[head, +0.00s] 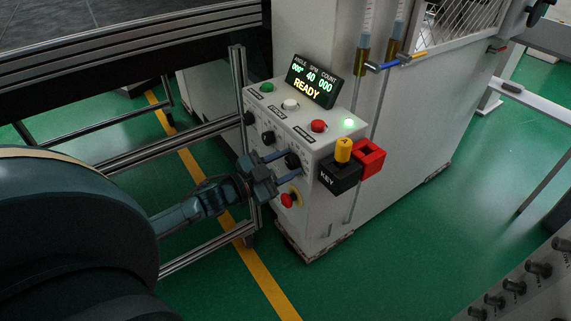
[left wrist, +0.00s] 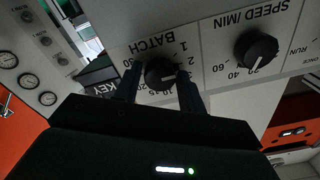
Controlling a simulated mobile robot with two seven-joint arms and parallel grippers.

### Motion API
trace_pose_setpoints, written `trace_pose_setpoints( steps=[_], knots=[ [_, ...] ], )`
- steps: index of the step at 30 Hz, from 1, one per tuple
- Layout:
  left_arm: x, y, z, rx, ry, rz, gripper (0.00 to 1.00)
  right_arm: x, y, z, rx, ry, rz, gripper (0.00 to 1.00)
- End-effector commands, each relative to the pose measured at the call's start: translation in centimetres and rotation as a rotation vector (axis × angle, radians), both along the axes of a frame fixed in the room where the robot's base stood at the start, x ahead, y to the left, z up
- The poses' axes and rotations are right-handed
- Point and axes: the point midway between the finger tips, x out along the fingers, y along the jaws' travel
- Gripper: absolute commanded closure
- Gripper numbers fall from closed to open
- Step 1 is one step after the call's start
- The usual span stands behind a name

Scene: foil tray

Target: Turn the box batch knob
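The batch knob (head: 292,160) is a round black dial on the white control box (head: 318,219). In the left wrist view the black knob (left wrist: 159,72) shows upside down under the word BATCH, with numbers around it. Its white mark points to the right and slightly down in that picture. My left gripper (head: 290,166) reaches in from the left. Its two fingers stand apart, one on each side of the knob, in the left wrist view (left wrist: 158,84) too. Narrow gaps seem to show beside the knob; I cannot tell whether either finger touches it. My right gripper is not in view.
A speed knob (left wrist: 256,49) is beside the batch knob. A red emergency button (head: 288,200) sits just below my gripper. A black key block (head: 340,176) and a red frame (head: 369,158) stick out at right. The display (head: 313,82) reads READY. Metal rails (head: 170,143) run at left.

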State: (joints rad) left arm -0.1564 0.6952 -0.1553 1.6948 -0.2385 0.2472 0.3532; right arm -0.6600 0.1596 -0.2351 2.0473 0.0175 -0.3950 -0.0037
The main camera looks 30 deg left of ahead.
Motion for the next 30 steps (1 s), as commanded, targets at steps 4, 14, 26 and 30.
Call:
trace_pose_setpoints(
  steps=[4, 14, 26, 30],
  knots=[
    [0.0, 0.0, 0.0, -0.001, 0.0, 0.0, 0.47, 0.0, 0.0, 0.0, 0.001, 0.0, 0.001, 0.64],
    [-0.2, 0.1, -0.1, -0.001, 0.001, 0.001, 0.44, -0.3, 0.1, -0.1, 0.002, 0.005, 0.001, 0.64],
    [-5.9, 2.4, -0.3, -0.001, 0.007, 0.0, 0.44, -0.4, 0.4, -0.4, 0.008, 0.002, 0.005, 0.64],
    [-8.4, 3.4, -0.2, 0.0, 0.006, 0.001, 0.44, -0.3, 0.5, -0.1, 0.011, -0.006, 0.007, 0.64]
  ],
)
